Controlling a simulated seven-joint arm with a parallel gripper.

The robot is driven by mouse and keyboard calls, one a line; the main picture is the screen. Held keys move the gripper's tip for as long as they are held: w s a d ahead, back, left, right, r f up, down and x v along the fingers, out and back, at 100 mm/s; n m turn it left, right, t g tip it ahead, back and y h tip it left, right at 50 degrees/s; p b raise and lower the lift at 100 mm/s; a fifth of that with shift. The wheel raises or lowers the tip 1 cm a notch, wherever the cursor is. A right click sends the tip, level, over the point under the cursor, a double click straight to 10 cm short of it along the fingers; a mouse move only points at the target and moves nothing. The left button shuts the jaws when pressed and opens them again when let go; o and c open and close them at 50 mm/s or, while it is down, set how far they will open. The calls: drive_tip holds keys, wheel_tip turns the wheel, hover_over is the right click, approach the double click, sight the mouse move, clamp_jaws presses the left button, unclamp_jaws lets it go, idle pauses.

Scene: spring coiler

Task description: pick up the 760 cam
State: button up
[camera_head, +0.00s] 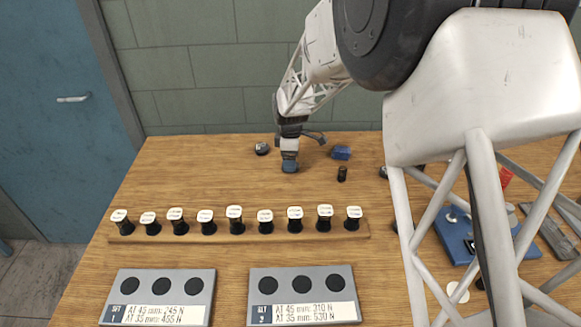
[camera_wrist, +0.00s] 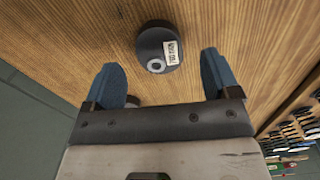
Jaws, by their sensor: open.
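A dark round disc (camera_wrist: 159,47) with a pale ring around a hole and a small white label lies on the wooden table in the wrist view. The label is too small to read, so I cannot confirm it is the 760 cam. My gripper (camera_wrist: 163,78) is open, with its blue fingers apart and the disc ahead, between and beyond the fingertips. In the head view my gripper (camera_head: 289,165) is over the back of the table. A dark round piece with a pale label (camera_head: 262,149) lies to its left there; I cannot tell whether it is the same disc.
A blue block (camera_head: 341,152) and a small black cylinder (camera_head: 342,173) stand right of my gripper. In front runs a wooden rack (camera_head: 190,238) of several black pieces with white tops. Two grey trays (camera_head: 208,281) (camera_head: 353,279) lie nearer. My arm hides part of the right side.

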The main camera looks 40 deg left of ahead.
drive_tip(key=shift+f, duration=1.25)
drive_tip(key=c, duration=1.2)
